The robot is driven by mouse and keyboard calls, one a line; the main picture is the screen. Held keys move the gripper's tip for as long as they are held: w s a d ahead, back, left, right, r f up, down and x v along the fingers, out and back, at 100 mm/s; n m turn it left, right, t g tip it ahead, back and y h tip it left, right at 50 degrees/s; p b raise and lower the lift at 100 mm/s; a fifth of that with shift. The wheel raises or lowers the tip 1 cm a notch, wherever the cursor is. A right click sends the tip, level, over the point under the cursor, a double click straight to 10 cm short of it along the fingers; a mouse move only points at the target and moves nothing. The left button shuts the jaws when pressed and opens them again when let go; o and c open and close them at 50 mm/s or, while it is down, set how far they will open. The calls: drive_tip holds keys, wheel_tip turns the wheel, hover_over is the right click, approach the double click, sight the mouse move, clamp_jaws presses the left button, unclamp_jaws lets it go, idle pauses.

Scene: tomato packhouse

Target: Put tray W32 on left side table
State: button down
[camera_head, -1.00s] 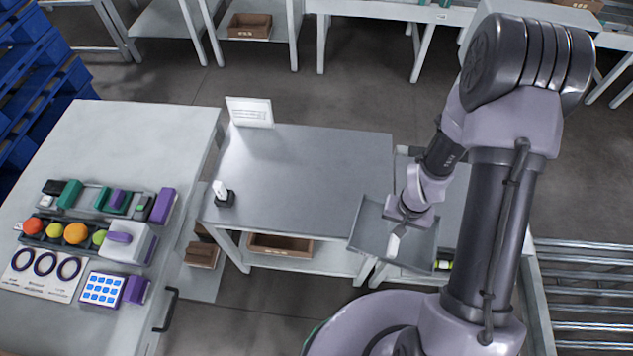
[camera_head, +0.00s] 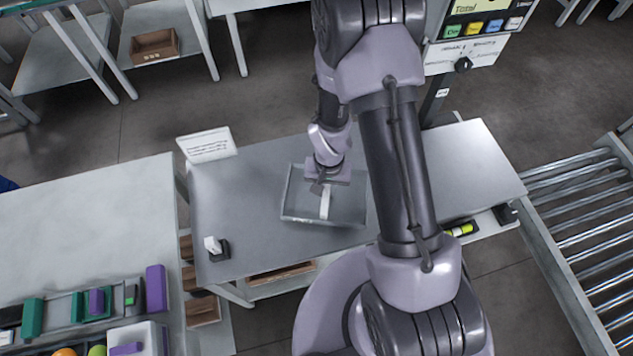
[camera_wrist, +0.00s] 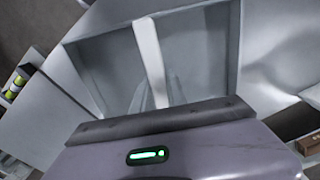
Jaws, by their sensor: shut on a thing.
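A white bar (camera_head: 325,205) runs across the tray's middle. My gripper is shut on the tray at this bar. In the wrist view the tray (camera_wrist: 205,60) and the white bar (camera_wrist: 149,50) lie just ahead of the gripper body, and the fingers (camera_wrist: 155,95) are at the bar's near end. Whether the tray touches the tabletop cannot be told. No W32 marking is readable.
A white sign (camera_head: 207,145) stands at the table's back left corner, and a small black-and-white device (camera_head: 216,248) at its front left. A scale display (camera_head: 480,25) rises behind right. A roller conveyor (camera_head: 575,225) is at right.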

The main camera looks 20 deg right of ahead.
sight(328, 196)
drive_tip(key=shift+s+d+f+b, duration=0.1)
drive_tip(key=shift+s+f+b, duration=0.2)
drive_tip(key=shift+f, duration=0.35)
drive_tip(key=shift+s+f+b, duration=0.1)
drive_tip(key=shift+f+b, duration=0.25)
drive_tip(key=shift+f, duration=0.25)
drive_tip(key=shift+w+f, duration=0.2)
drive_tip(key=shift+f, duration=0.1)
drive_tip(key=shift+w+r, duration=0.1)
drive_tip(key=shift+r, duration=0.05)
drive_tip(key=shift+s, duration=0.2)
drive_tip(key=c, duration=1.3)
unclamp_jaws()
